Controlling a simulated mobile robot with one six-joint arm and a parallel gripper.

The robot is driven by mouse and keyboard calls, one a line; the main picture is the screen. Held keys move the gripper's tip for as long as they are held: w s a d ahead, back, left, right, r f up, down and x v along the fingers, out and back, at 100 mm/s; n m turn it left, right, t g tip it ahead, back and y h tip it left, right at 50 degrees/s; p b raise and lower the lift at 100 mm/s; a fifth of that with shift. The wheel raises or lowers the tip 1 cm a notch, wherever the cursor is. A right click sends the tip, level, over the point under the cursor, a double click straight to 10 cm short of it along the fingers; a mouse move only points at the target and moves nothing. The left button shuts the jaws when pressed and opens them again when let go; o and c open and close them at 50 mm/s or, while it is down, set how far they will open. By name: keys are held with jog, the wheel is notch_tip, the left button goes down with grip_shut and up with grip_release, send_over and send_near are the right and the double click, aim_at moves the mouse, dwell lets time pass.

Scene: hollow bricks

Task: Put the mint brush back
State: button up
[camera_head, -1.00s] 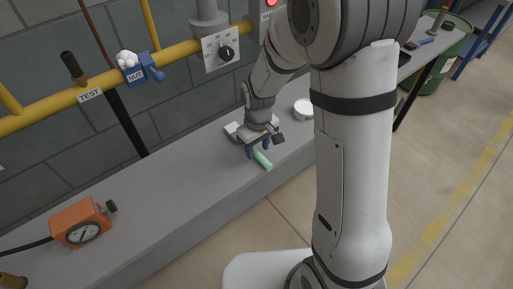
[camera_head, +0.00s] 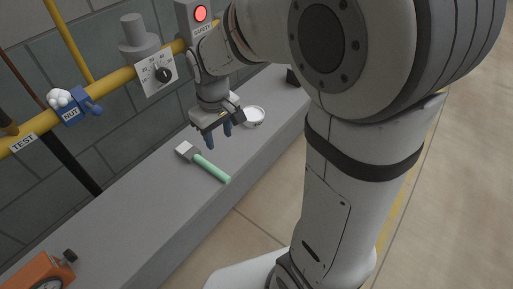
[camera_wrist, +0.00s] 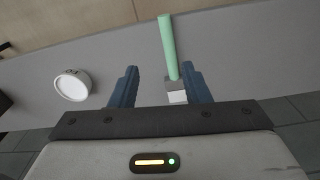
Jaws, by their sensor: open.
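The mint brush (camera_head: 211,167) lies flat on the grey ledge, its pale head toward the wall and its mint handle toward the ledge's front edge. It also shows in the wrist view (camera_wrist: 168,48), its head near the right finger. My gripper (camera_head: 219,138) is open with blue fingers and points down above the ledge, to the right of the brush in the head view. In the wrist view, nothing is held between the fingers of my gripper (camera_wrist: 158,85). The brush appears apart from the fingers, though its head is close to the right one in the picture.
A round white tin (camera_head: 254,117) stands on the ledge (camera_head: 130,215) right of my gripper. An orange gauge box (camera_head: 40,272) sits at the near left. A yellow pipe (camera_head: 110,84) with a blue NUT valve (camera_head: 72,107) and a dial (camera_head: 158,75) runs along the wall. The ledge between gauge and brush is clear.

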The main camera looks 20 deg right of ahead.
jog(key=s+d+r+m+t, duration=0.1)
jog(key=s+d+r+m, duration=0.1)
jog(key=s+d, duration=0.2)
jog(key=s+d+r+m, duration=0.2)
jog(key=s+d+m, duration=0.1)
jog(key=s, duration=0.5)
jog(key=shift+s+d+r+m+t, duration=0.2)
jog(key=shift+s+d+m+t, duration=0.15)
jog(key=shift+d, duration=0.35)
jog(key=shift+r, duration=0.1)
jog(key=shift+r+p, duration=0.6)
jog(key=shift+p, duration=0.05)
